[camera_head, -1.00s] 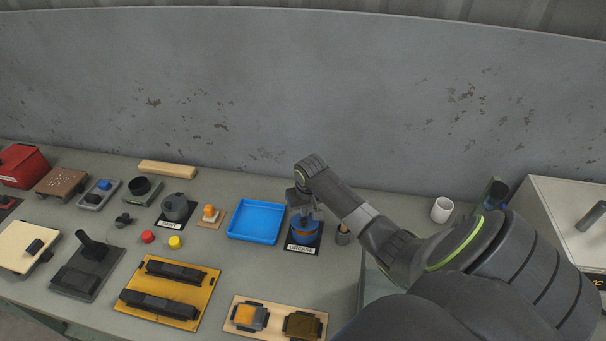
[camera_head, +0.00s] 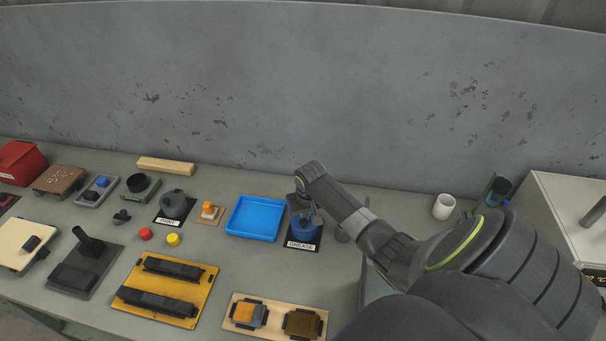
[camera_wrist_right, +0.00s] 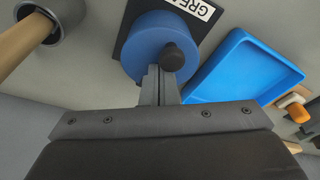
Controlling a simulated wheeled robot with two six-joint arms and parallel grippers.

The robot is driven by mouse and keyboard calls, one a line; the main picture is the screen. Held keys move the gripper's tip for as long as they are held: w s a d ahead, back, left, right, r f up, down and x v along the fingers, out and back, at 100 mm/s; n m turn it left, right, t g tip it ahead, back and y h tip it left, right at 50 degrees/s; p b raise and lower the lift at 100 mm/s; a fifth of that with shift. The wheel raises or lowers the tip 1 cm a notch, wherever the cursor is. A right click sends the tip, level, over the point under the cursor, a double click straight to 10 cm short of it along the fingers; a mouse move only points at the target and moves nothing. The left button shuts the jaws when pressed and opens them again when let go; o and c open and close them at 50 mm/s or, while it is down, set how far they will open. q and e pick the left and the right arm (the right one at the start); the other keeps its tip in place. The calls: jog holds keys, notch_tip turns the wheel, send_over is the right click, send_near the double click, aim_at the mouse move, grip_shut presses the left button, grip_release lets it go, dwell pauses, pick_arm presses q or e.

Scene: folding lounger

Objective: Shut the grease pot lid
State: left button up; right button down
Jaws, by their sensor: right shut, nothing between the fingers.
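The blue grease pot (camera_head: 301,232) stands on a black pad with a GREASE label, right of the blue tray. My right gripper (camera_head: 308,214) is over it and hides much of its top. In the right wrist view the pot (camera_wrist_right: 148,42) shows a round blue surface with a dark knob (camera_wrist_right: 172,56) near its edge. No open mouth shows there. The shut, empty fingers of my right gripper (camera_wrist_right: 160,82) are close to the knob; I cannot tell whether they touch it. My left gripper is not in view.
The blue tray (camera_head: 255,218) is close left of the pot. A grey cup (camera_head: 343,235) holding a wooden handle (camera_wrist_right: 25,45) stands close on the right. A white mug (camera_head: 443,207) is farther right. Several fixtures fill the left of the bench.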

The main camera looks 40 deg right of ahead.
jog(key=shift+f, duration=0.25)
notch_tip(320, 180, up, 3)
jog(key=p, duration=0.3)
jog(key=shift+r, duration=3.1)
